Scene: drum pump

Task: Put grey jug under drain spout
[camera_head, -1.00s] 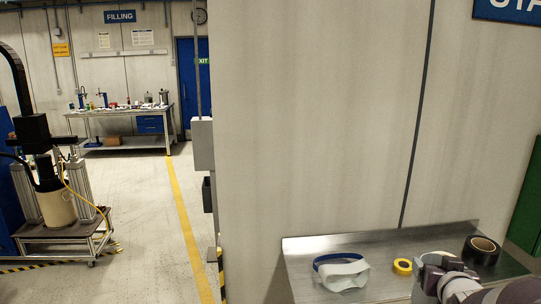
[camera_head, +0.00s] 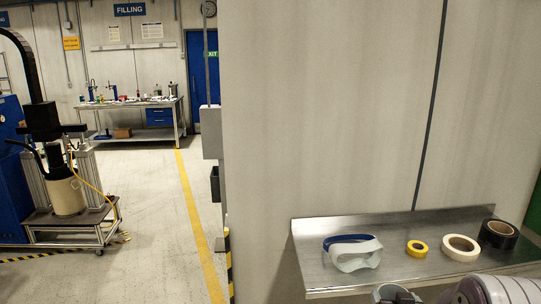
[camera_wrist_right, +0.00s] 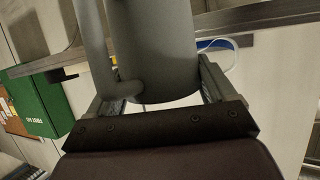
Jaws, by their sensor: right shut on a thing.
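The grey jug (camera_wrist_right: 155,45) fills the upper middle of the right wrist view, with its handle on the left side. My right gripper (camera_wrist_right: 160,88) is shut on the jug, one finger on each side of it. My left gripper is not in view. I cannot make out a drain spout in either view.
A steel shelf (camera_head: 320,268) holds goggles (camera_head: 355,255), yellow tape (camera_head: 417,248), white tape (camera_head: 461,247) and black tape (camera_head: 498,234). A cart (camera_head: 70,222) with a beige drum (camera_head: 67,196) stands left. A filling bench (camera_head: 120,104) is at the back. The aisle floor is clear.

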